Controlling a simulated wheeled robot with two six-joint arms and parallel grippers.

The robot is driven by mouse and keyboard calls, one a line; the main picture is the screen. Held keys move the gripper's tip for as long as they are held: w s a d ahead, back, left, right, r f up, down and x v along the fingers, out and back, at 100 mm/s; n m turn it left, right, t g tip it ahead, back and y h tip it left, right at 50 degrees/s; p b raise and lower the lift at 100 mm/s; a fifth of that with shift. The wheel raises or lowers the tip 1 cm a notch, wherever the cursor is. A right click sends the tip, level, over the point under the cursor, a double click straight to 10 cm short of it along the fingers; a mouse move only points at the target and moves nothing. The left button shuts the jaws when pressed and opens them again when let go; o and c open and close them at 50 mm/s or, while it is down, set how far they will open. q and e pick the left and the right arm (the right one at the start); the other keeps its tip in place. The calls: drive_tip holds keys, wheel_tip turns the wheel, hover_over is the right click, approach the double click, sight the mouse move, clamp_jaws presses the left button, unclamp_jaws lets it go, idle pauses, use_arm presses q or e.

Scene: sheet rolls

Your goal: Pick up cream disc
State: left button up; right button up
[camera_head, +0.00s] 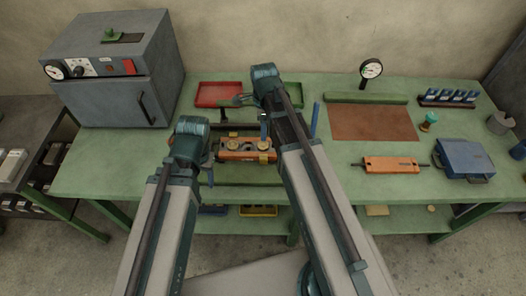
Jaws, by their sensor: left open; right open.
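An orange block (248,156) lies on the green bench between my two arms. Small round tan pieces sit on its top, one at the left (233,146) and one at the right (264,145). I cannot tell for sure whether one of them is the cream disc. My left gripper (210,174) is open beside the block's left end, mostly hidden by its wrist. My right gripper (262,122) is open above the block's right part, partly hidden by its arm. No contact with a disc can be made out.
A grey oven (117,82) stands at the back left, with a red tray (218,94) beside it. On the right are a brown mat (372,122), an orange roller block (391,164), a dial gauge (371,70) and a blue case (463,158).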

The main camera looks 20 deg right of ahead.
sight(263, 145)
use_arm(q)
drive_tip(key=shift+f+b, duration=0.8)
drive_tip(key=shift+f, duration=0.5)
use_arm(e)
drive_tip(key=shift+f, duration=1.3)
wheel_tip(263, 145, down, 5)
drive_tip(key=b, duration=0.5)
drive_tip(key=shift+s+a+f, duration=0.1)
drive_tip(key=shift+f, duration=0.05)
drive_tip(key=shift+s, duration=0.1)
use_arm(q)
wheel_tip(263, 145, down, 5)
drive_tip(key=shift+s+f, duration=0.1)
use_arm(e)
clamp_jaws()
